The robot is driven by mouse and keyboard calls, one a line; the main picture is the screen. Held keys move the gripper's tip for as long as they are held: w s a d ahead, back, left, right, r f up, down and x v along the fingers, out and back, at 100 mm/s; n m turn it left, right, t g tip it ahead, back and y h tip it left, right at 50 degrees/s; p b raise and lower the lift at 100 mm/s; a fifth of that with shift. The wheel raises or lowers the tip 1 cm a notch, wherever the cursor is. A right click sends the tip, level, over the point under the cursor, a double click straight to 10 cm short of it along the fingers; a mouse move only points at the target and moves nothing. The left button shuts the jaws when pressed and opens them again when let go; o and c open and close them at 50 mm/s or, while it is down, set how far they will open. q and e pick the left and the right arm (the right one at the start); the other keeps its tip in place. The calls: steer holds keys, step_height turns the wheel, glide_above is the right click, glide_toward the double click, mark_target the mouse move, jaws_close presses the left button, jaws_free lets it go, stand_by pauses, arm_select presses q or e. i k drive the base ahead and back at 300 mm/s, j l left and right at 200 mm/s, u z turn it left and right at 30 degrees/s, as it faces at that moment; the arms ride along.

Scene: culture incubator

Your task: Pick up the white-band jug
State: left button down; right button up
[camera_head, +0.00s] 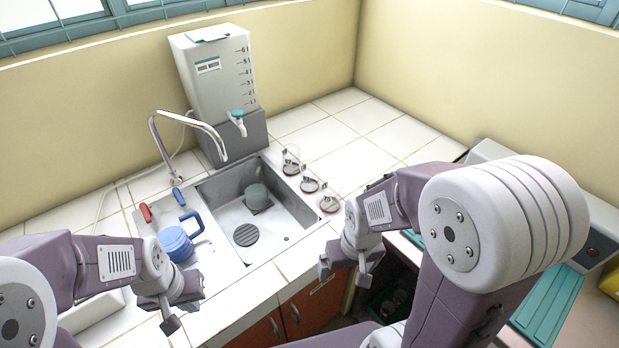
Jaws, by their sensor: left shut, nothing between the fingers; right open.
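A blue jug (176,243) with a looped blue handle stands on the drainboard left of the sink basin. I cannot make out a white band on it from this view. My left gripper (181,309) is shut and empty, in front of the jug at the near counter edge, and looks apart from it. My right gripper (345,272) is open and empty, in front of the counter's right part, well to the right of the jug.
The sink basin (223,205) holds a grey-green round object (257,196). A curved faucet (188,120) rises behind the jug, with red and blue tap handles. A rinse water tank (217,75) stands at the back.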

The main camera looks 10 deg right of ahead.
mark_target(254, 184)
steer(key=k+l+z, duration=0.1)
steer(key=z, duration=0.35)
steer(key=k+l+z, duration=0.15)
steer(key=z, duration=0.25)
steer(key=k+l+z, duration=0.15)
steer(key=z, duration=0.3)
